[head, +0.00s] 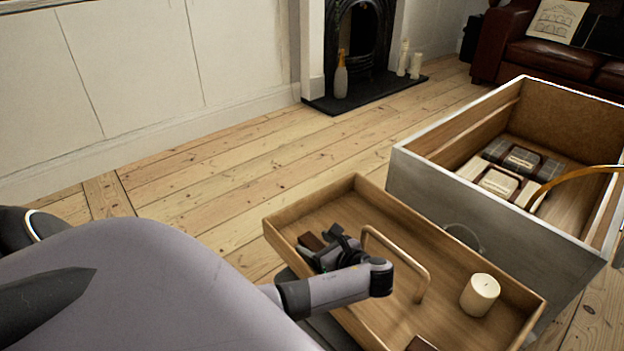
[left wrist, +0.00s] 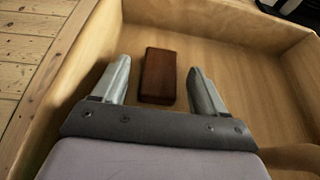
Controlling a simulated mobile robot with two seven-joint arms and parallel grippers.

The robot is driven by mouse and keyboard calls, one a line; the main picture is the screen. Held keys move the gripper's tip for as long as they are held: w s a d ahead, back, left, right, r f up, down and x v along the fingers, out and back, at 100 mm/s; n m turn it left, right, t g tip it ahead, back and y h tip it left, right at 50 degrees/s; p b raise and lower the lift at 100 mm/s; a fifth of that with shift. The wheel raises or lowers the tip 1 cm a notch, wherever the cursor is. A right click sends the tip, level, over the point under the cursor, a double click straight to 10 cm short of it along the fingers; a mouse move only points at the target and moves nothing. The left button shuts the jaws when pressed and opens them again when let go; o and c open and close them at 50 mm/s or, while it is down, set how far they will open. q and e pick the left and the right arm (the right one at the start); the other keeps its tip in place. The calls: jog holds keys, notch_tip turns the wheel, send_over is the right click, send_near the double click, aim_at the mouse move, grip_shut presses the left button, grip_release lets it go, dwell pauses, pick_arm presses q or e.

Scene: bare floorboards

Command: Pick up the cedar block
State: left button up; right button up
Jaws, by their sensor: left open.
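A reddish-brown block, which I take for the cedar block (left wrist: 158,76), lies on the floor of a wooden tray (left wrist: 240,70) in the left wrist view. My left gripper (left wrist: 157,70) is open, with one finger on each side of the block and a gap showing on both sides. In the head view the same gripper (head: 325,245) reaches down into the left end of the tray (head: 345,190), and a brown block (head: 311,241) shows partly hidden beside it. My right gripper is not in view.
The tray has a raised handle (head: 410,262) and holds a cream candle (head: 479,295). A dark brown piece (head: 420,344) shows at the bottom edge. A large open crate (head: 480,205) with packages stands close behind. Floorboards (head: 220,180) are clear to the left.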

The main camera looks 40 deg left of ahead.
pick_arm(q)
jog(key=shift+a+f, duration=0.15)
jog(key=shift+a, duration=0.25)
jog(key=c, duration=1)
jog(key=shift+c, duration=0.2)
